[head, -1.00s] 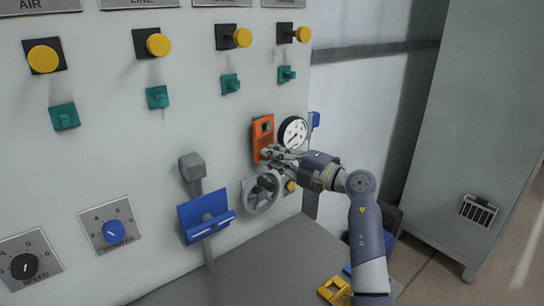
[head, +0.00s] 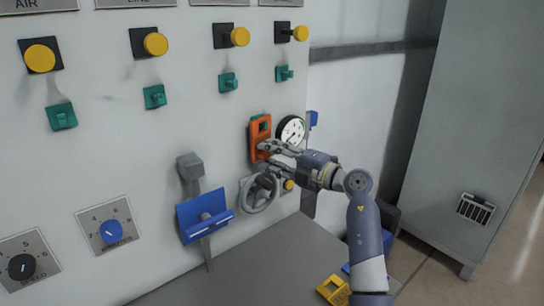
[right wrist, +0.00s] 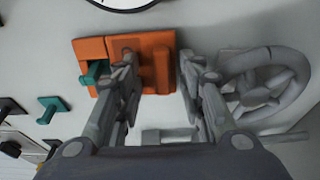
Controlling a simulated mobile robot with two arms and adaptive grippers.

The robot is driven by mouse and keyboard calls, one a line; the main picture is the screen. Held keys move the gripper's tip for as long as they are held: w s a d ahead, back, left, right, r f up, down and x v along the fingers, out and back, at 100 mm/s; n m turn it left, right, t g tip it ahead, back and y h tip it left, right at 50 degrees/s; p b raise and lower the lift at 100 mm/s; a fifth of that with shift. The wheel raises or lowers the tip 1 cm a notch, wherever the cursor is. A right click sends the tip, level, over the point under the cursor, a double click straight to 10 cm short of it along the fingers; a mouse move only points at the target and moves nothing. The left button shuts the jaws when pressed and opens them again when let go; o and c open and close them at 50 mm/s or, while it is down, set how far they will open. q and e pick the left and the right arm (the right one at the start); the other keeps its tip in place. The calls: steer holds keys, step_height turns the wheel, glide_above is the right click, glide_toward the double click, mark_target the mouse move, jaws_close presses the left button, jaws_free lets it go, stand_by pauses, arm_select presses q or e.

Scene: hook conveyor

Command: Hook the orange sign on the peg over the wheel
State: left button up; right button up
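The orange sign (head: 256,145) is upright against the panel, with a window near its top. The teal peg (head: 264,126) shows through that window, and in the right wrist view the peg (right wrist: 95,72) sticks out of the sign (right wrist: 90,48). The grey wheel (head: 262,194) is just below the sign. My right gripper (head: 266,154) is at the sign's lower part. In the right wrist view its fingers (right wrist: 160,82) are apart, one in front of the sign and one just past its lower edge; the sign's raised bar lies between them. My left gripper is out of view.
A round gauge (head: 291,131) is right of the sign. A blue holder (head: 203,216) on a grey lever is left of the wheel. Yellow knobs (head: 156,44) and other teal pegs (head: 228,82) stick out above. A yellow piece (head: 334,290) lies below my right arm.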

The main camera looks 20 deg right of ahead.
steer(key=v, duration=1.2)
